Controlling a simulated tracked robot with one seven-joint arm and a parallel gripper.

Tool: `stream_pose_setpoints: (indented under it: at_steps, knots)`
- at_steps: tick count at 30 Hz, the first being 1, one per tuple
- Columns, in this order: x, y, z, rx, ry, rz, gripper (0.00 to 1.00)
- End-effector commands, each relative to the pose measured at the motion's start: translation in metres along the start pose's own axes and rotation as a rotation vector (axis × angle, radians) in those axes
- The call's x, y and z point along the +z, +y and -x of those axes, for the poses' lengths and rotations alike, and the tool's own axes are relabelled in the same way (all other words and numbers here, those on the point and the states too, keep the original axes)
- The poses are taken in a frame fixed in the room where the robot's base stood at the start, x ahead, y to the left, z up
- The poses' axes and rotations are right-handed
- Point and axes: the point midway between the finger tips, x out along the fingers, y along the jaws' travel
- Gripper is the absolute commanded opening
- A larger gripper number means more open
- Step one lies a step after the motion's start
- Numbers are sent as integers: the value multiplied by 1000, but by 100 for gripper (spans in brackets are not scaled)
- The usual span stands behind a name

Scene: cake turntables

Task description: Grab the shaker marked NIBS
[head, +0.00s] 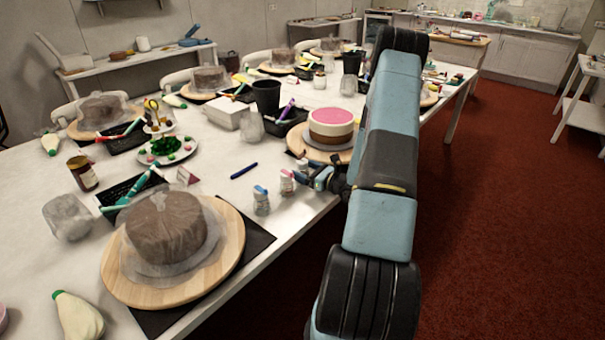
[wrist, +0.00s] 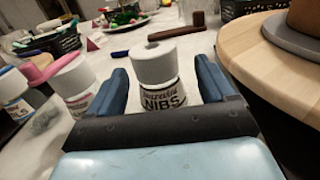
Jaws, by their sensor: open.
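The NIBS shaker (wrist: 162,92) stands upright on the table in the wrist view, with a pale grey lid and dark lettering on a white label. My gripper (wrist: 160,76) is open, with one blue finger on each side of the shaker and a visible gap on both sides. The shaker's base is hidden behind the gripper's front edge. In the head view my gripper (head: 318,179) is low over the table's right edge, and I cannot clearly make out the NIBS shaker there.
A pink-lidded shaker (wrist: 74,82) stands just left of my left finger, with a blue-lidded shaker (wrist: 12,92) beyond it. A wooden turntable (wrist: 285,62) is close on the right. A blue pen (head: 244,170) lies on the table.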

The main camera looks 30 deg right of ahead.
Motion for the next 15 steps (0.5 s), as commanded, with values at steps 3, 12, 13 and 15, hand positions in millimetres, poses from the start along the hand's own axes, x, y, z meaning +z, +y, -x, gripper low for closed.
stream_pose_setpoints:
  at_steps: [3, 12, 13, 15]
  knots:
    - [0, 0, -8, 0, 0, -1, 83]
    - [0, 0, -9, -1, 0, -1, 74]
    - [0, 0, -9, -1, 0, -1, 71]
    - [0, 0, -8, -1, 0, -1, 64]
